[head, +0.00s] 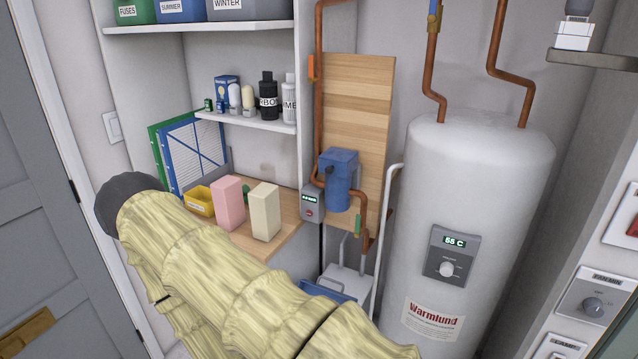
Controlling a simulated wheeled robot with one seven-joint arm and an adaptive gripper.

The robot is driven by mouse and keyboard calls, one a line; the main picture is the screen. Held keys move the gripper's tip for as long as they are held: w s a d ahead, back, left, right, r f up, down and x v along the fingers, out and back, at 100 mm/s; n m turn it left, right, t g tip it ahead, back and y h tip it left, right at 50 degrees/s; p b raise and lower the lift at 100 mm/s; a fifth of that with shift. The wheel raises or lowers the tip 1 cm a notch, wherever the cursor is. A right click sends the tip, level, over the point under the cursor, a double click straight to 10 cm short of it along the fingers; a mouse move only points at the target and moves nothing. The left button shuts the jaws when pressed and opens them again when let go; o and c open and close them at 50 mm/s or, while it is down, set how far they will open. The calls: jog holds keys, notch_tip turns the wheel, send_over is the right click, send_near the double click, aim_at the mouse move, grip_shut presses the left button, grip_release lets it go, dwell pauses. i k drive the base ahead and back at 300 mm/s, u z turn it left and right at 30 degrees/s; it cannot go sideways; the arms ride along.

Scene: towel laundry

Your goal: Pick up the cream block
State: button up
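The cream block (265,212) stands upright on the wooden lower shelf (285,228), near its front edge, in the head view. A pink block (229,203) of similar shape stands just to its left. The two blocks are close together. A large, pale yellow, ribbed sleeve, which looks like my arm, fills the lower foreground and hides part of the shelf's front left. My gripper does not show in this view.
A yellow tray (199,201) sits left of the pink block, in front of leaning blue and green folders (196,150). A grey box with a display (312,205) and a blue pump (339,181) are right of the cream block. A white tank (470,210) stands further right.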

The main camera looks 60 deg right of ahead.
aim_at(265, 201)
jog(key=z, duration=1.8)
